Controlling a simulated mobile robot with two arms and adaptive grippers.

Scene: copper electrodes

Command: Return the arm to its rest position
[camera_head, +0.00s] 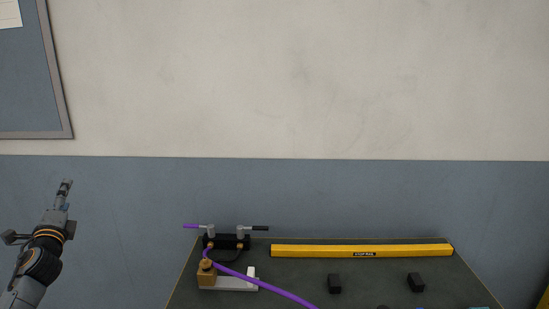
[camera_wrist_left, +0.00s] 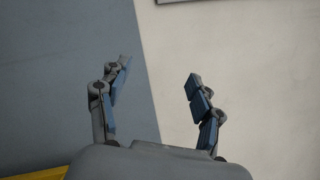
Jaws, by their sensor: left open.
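My left gripper (camera_head: 65,188) is raised at the left of the head view, well to the left of the table and apart from everything on it. In the left wrist view its two fingers (camera_wrist_left: 155,95) stand wide apart with nothing between them, so it is open and empty. My right gripper is not in view.
A dark table (camera_head: 300,275) fills the bottom. A board (camera_head: 35,85) hangs upper left.

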